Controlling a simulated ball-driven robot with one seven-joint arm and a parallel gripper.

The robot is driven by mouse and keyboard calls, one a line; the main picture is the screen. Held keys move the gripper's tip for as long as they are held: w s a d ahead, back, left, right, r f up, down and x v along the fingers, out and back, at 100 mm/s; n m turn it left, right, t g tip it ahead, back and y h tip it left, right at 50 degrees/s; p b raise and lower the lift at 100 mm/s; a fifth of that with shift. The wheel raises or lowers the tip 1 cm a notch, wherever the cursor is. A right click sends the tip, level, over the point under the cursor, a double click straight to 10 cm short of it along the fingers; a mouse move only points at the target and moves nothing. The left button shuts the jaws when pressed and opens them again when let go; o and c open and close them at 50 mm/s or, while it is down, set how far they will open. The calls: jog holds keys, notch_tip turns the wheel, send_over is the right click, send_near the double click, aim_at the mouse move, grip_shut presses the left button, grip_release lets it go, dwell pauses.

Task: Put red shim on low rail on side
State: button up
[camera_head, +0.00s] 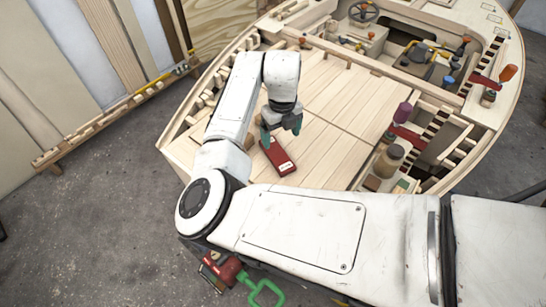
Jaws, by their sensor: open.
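The red shim (277,158) is a flat, dark red block with a small pale mark. It lies on the pale plank deck (325,95) of the plywood hull. My gripper (281,132) points down over the deck near the shim's far end. Its two teal fingertips are apart, with nothing seen between them. I cannot tell whether a fingertip touches the shim. The hull's left side also has a ribbed edge strip (187,117), partly hidden behind my arm.
Clamps and small tools line the right side. A red tool with a green handle (264,292) is at the bottom. Open floor lies at left.

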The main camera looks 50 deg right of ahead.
aim_at(279, 157)
notch_tip(279, 157, down, 10)
jog(key=shift+w+r+p, duration=0.1)
jog(key=shift+p, duration=0.9)
jog(key=c, duration=1.3)
jog(key=shift+o, duration=0.2)
